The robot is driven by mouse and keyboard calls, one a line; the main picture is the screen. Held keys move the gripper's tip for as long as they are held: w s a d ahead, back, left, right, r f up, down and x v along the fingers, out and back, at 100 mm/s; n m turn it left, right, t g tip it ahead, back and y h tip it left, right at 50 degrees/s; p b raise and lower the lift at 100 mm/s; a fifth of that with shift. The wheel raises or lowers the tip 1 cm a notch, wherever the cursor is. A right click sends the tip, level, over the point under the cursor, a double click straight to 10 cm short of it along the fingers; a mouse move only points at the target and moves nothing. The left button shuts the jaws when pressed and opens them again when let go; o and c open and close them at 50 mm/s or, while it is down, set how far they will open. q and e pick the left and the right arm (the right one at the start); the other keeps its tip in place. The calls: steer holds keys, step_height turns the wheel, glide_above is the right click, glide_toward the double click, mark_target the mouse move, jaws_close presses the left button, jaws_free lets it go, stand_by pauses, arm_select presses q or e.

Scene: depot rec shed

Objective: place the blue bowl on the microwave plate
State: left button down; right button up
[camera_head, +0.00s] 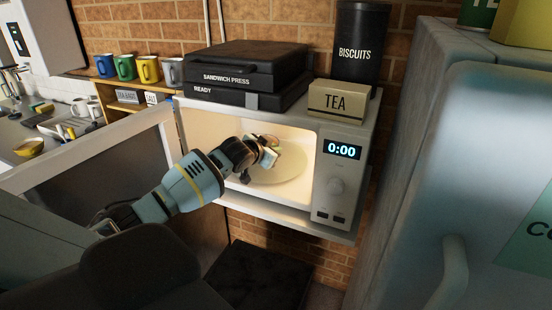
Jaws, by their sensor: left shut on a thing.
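The microwave (336,160) stands open, its door (100,150) swung out to the left. Its lit inside holds the pale round microwave plate (290,170). My left arm reaches in through the opening. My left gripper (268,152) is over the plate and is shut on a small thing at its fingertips. The gripper mostly hides that thing, so I cannot make out whether it is the blue bowl. I cannot tell whether it touches the plate. No blue bowl shows clearly elsewhere. My right gripper is not in view.
A black sandwich press (245,75), a tea box (340,101) and a biscuits tin (359,45) stand on the microwave. Several mugs (126,67) line a shelf at the left. A large pale blue cabinet (475,170) closes off the right side. A brick wall is behind.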

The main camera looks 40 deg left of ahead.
arm_select(q)
steer(key=shift+w+r, duration=0.1)
steer(key=shift+r, duration=0.1)
steer(key=shift+w+d, duration=0.15)
steer(key=shift+w, duration=0.15)
step_height(320, 180, down, 4)
steer(key=shift+r, duration=0.25)
steer(key=c, duration=1.5)
jaws_free()
steer(key=shift+f, duration=0.15)
steer(key=shift+s, duration=0.1)
